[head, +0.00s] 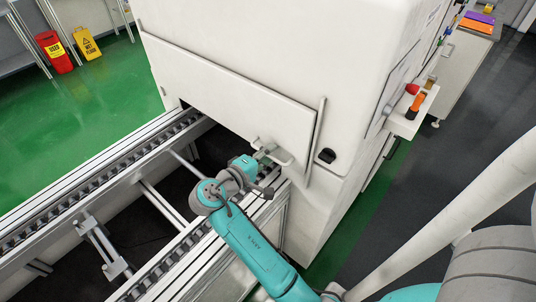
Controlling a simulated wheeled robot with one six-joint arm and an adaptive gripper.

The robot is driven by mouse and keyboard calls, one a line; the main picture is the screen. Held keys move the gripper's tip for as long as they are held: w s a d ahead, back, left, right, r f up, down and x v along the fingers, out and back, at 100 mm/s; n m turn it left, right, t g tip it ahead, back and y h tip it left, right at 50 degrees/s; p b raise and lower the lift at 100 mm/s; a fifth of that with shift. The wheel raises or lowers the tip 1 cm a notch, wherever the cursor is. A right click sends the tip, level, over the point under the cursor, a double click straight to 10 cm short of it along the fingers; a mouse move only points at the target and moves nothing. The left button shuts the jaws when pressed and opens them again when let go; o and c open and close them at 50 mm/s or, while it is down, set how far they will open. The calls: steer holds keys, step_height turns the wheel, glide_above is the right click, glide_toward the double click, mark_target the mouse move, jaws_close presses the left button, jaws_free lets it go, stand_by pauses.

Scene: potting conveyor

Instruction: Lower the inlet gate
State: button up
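The inlet gate (235,95) is a flat white panel on the front of the large white machine, in the head view. Its lower edge stands above the conveyor, with a dark gap visible under its left part. A pale handle (284,161) sticks out near the gate's lower right corner. My gripper (264,154) is at this handle, at the end of the teal and grey arm. The fingers are small and partly hidden by the wrist, so I cannot tell whether they are closed on the handle or only beside it.
A two-rail conveyor (92,178) runs from the lower left to the machine. Right of the gate are a guide bar (317,130), a black latch-like part (326,156) and a red button (412,89).

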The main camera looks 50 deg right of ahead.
mark_target(268, 184)
jaws_close()
step_height(268, 184, down, 10)
steer(key=shift+f, duration=0.2)
steer(key=shift+s+f, duration=0.2)
steer(key=shift+f, duration=0.2)
jaws_free()
steer(key=shift+f, duration=0.1)
steer(key=shift+w, duration=0.1)
